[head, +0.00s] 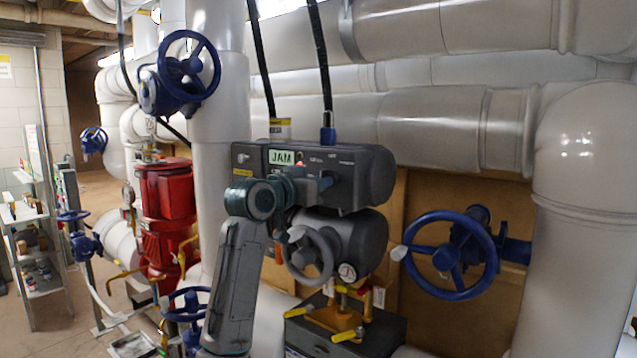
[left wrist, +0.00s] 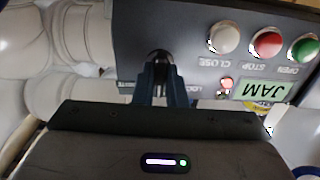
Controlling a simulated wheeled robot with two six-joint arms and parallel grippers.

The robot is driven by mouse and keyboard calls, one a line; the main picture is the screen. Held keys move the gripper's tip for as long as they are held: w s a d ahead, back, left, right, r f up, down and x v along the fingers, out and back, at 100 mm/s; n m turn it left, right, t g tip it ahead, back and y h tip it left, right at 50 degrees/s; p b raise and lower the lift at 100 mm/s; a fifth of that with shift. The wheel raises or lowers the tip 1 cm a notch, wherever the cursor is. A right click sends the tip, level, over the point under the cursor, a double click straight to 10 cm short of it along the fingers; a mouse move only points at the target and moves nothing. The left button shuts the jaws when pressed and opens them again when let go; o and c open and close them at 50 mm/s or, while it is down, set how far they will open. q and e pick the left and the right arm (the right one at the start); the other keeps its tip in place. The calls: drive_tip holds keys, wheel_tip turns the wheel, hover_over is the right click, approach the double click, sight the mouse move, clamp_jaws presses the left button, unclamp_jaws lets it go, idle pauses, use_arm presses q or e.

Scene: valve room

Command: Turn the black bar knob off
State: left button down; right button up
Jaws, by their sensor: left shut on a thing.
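The black bar knob (left wrist: 160,57) is on the dark front panel of the grey actuator box (head: 357,172). In the left wrist view its end shows between and just past my fingertips, and most of it is hidden, so its exact angle cannot be told. My left gripper (head: 322,184) reaches the panel from the front. It also shows in the left wrist view (left wrist: 163,75), shut on the knob. In the head view the gripper covers the knob. My right gripper is not in view.
A JAM label (head: 282,157) and white, red (left wrist: 267,43) and green buttons sit beside the knob. A grey handwheel (head: 310,256) is just below my left gripper. A blue handwheel (head: 450,256) stands right. Large white pipes (head: 440,125) run behind.

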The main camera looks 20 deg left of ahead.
use_arm(q)
drive_tip(key=shift+r, duration=0.15)
drive_tip(key=c, duration=1.5)
unclamp_jaws()
drive_tip(key=shift+s, duration=0.1)
drive_tip(key=b+v, duration=0.5)
drive_tip(key=v, duration=0.5)
drive_tip(key=shift+s+a, duration=0.15)
drive_tip(key=shift+s, duration=0.15)
